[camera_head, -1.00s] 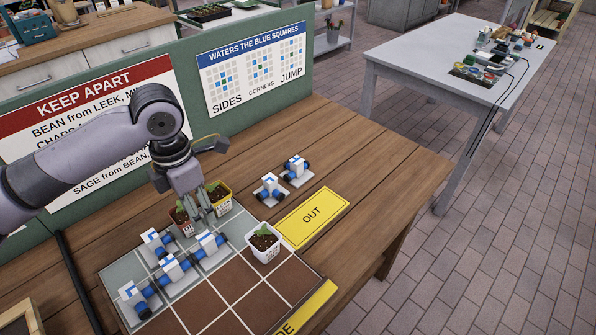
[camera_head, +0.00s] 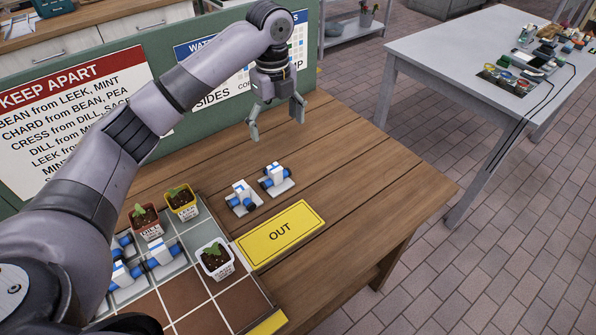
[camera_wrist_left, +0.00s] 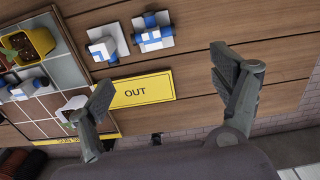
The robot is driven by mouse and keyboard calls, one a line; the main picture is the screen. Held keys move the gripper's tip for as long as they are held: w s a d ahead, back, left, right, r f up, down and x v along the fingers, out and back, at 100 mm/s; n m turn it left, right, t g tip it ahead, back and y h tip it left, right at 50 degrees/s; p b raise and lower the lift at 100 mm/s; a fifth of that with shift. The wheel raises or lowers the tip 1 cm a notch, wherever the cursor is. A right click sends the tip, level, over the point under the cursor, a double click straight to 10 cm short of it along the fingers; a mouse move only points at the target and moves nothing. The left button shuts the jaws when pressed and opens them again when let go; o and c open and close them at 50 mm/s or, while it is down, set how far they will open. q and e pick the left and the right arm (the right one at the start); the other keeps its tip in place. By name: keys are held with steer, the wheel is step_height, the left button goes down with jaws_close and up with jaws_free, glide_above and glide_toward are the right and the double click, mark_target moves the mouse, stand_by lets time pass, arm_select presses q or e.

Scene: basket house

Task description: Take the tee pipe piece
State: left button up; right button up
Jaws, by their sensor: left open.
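Two white-and-blue pipe pieces stand on small pale plates on the wooden table. The farther piece (camera_head: 275,177) also shows in the left wrist view (camera_wrist_left: 152,34); its several blue ends look like a tee there. The nearer piece (camera_head: 241,197) stands beside it and also shows in the left wrist view (camera_wrist_left: 103,46); it looks more like an elbow, but I cannot be sure. My left gripper (camera_head: 276,118) is open and empty above the table, behind the two pieces. Its spread fingers (camera_wrist_left: 163,78) show in the left wrist view with nothing between them.
A yellow OUT card (camera_head: 280,234) lies in front of the pieces. A tiled grid (camera_head: 205,318) at left holds more pipe pieces (camera_head: 162,251) and potted seedlings (camera_head: 215,260), partly hidden by my arm. A green panel (camera_head: 210,123) borders the table's back. The table's right side is clear.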

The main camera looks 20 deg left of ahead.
arm_select(q)
glide_above(274, 167)
steer(key=f, duration=0.6)
steer(key=shift+d+f+p, duration=0.2)
steer(key=shift+f+p, duration=0.15)
steer(key=f, duration=0.4)
steer(key=shift+w+d+f, duration=0.1)
steer(key=shift+w+f, duration=0.05)
steer(key=shift+w, duration=0.05)
steer(key=shift+f, duration=0.5)
steer(key=shift+s+f+p, duration=0.1)
steer(key=shift+f+p, duration=0.25)
steer(key=f, duration=0.4)
steer(key=shift+s+a+f+p, duration=0.1)
steer(key=shift+a+f+p, duration=0.05)
steer(key=shift+a+p, duration=0.2)
arm_select(e)
steer(key=shift+s+a+r, duration=0.25)
steer(key=shift+a+r, duration=0.1)
steer(key=shift+r, duration=0.2)
steer(key=shift+s+a+r, duration=0.2)
steer(key=shift+a+r, duration=0.1)
steer(key=shift+r, duration=0.25)
arm_select(q)
steer(key=c, duration=1.3)
arm_select(e)
steer(key=shift+a, duration=0.25)
